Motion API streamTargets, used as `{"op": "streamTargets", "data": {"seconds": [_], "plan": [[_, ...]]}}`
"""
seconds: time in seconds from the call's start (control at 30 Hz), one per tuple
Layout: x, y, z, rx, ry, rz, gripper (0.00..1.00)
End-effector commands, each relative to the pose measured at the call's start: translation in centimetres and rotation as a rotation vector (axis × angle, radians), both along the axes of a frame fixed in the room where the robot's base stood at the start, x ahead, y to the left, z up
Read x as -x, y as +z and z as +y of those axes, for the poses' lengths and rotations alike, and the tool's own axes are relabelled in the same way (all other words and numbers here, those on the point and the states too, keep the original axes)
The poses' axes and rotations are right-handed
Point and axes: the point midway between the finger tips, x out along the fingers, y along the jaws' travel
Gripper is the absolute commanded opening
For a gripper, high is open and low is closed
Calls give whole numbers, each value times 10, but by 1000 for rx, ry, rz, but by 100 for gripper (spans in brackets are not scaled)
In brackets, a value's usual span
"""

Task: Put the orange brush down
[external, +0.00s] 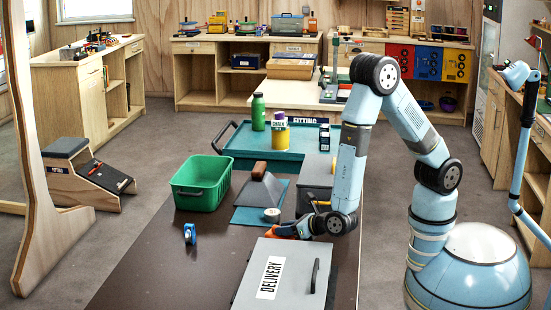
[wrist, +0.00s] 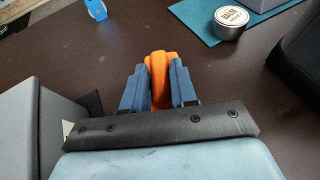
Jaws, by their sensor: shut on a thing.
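The orange brush (wrist: 157,72) is between the two blue fingers of my gripper (wrist: 158,82) in the wrist view. The gripper is shut on it. In the external view the orange brush (external: 285,231) shows at the end of my gripper (external: 297,228), low over the dark brown table (external: 150,262). Only part of the brush shows, and the fingers cover its sides. I cannot tell whether it touches the table.
A grey box marked DELIVERY (external: 305,285) stands close in front. A round tin (external: 272,215) sits on a teal mat (external: 245,217) behind the gripper. A green bin (external: 201,196) and a blue tape roll (external: 190,234) are to the left. Bare tabletop lies between tape and gripper.

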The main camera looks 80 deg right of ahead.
Motion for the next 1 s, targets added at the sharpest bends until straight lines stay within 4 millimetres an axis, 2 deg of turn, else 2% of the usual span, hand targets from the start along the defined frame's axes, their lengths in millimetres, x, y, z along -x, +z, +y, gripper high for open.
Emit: {"op": "streamTargets", "data": {"seconds": [0.1, 0.13, 0.37, 0.73, 0.87, 1.0], "plan": [[0, 0, 0, 0, 0, 1, 0], [0, 0, 0, 0, 0, 1, 29], [0, 0, 0, 0, 0, 1, 51], [5, 3, 3, -1, 2, 1, 53], [19, 10, 9, -1, 3, -1, 53], [42, 20, 19, -3, 3, 0, 53]]}}
